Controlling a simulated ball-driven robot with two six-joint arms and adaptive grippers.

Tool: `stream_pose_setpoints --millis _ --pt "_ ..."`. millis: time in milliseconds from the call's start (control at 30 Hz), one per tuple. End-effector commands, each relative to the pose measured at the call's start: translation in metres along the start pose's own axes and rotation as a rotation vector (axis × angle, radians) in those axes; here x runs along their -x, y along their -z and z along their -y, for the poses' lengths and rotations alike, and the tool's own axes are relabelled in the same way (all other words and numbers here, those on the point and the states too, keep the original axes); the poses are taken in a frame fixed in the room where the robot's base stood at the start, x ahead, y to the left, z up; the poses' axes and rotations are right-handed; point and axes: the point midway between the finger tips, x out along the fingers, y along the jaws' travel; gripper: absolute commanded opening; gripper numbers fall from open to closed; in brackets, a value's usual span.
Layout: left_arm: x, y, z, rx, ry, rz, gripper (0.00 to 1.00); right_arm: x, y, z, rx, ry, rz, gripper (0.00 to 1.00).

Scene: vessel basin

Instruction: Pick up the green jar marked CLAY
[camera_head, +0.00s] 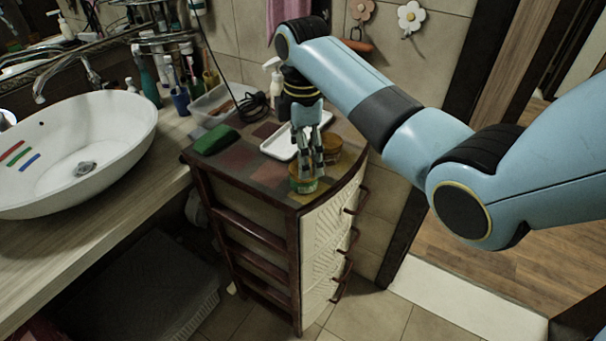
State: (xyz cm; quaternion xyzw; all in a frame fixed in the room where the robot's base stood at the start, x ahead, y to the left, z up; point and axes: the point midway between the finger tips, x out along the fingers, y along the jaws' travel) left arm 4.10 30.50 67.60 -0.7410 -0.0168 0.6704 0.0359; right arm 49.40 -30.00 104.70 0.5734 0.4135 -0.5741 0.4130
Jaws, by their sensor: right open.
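A small jar (303,186) with a green band and a yellowish top stands near the front corner of the tiled cabinet top (262,176). Its marking is too small to read. My right gripper (309,168) points down over it, open, with its fingers overlapping the jar's top in the picture. I cannot tell whether they touch it. A second, amber-brown jar (329,151) stands just behind and to the right, partly hidden by the fingers. My left gripper is not in view.
A white tray (276,149) lies just behind the gripper. A green block-like item (215,139) lies at the cabinet's left. A white pump bottle (274,78), a dark coiled cable (250,106) and a clear bin (212,103) stand behind. The sink (110,130) is at left.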

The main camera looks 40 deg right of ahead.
Motion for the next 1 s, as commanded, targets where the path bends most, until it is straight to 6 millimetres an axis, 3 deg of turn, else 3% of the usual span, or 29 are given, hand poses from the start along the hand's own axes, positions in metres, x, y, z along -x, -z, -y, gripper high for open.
stream_pose_setpoints --millis 333,633,1000 --pt "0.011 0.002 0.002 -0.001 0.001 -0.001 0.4 -0.046 -0.003 -0.002 0.0 0.002 0.0 0.86" --pt "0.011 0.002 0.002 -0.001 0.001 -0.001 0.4 -0.053 -0.003 -0.002 0.0 -0.001 -0.001 0.86" --pt "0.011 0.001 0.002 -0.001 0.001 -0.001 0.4 -0.053 -0.003 -0.002 -0.001 -0.001 -0.001 0.39"
